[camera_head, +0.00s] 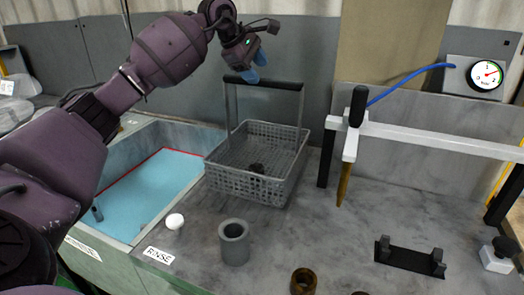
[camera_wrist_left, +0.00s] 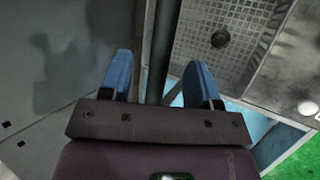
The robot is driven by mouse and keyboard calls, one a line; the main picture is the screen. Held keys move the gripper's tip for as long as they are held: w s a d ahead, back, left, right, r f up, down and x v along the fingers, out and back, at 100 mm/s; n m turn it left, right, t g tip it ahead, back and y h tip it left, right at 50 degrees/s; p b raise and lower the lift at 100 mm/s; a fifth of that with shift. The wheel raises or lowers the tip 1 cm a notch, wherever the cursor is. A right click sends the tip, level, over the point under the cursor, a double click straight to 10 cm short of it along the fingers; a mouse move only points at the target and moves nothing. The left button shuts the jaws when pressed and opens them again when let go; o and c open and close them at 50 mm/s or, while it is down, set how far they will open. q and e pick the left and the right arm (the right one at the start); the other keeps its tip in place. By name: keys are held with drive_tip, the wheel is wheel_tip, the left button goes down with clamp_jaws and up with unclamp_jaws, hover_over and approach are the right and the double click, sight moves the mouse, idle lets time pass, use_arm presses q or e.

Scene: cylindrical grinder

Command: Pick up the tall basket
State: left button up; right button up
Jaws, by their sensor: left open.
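The tall basket (camera_head: 238,183) is grey perforated mesh with a high handle ending in a dark crossbar (camera_head: 264,84). It stands upright on the counter beside the blue-floored basin, with a small dark part inside. My left gripper (camera_head: 252,72) is at the left part of the crossbar, its blue fingers pointing down. In the left wrist view, the fingers of this open gripper (camera_wrist_left: 161,82) lie on either side of the dark crossbar (camera_wrist_left: 161,45), with gaps to both. The basket (camera_wrist_left: 255,50) shows beyond them. My right gripper is not in view.
The rinse basin (camera_head: 150,190) lies left of the basket. A grey hollow cylinder (camera_head: 234,246) and a white ball (camera_head: 174,221) stand in front. A white frame (camera_head: 430,140) with a hanging probe and a black bracket (camera_head: 410,258) are to the right.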

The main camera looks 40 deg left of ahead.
sight(262, 83)
use_arm(q)
drive_tip(key=f, duration=0.1)
drive_tip(key=w+f, duration=0.2)
drive_tip(key=shift+f, duration=0.4)
drive_tip(key=shift+w+d+f, duration=0.1)
drive_tip(key=shift+w+f, duration=0.15)
drive_tip(key=shift+f, duration=0.15)
drive_tip(key=shift+c, duration=0.3)
clamp_jaws()
drive_tip(key=shift+r, duration=0.15)
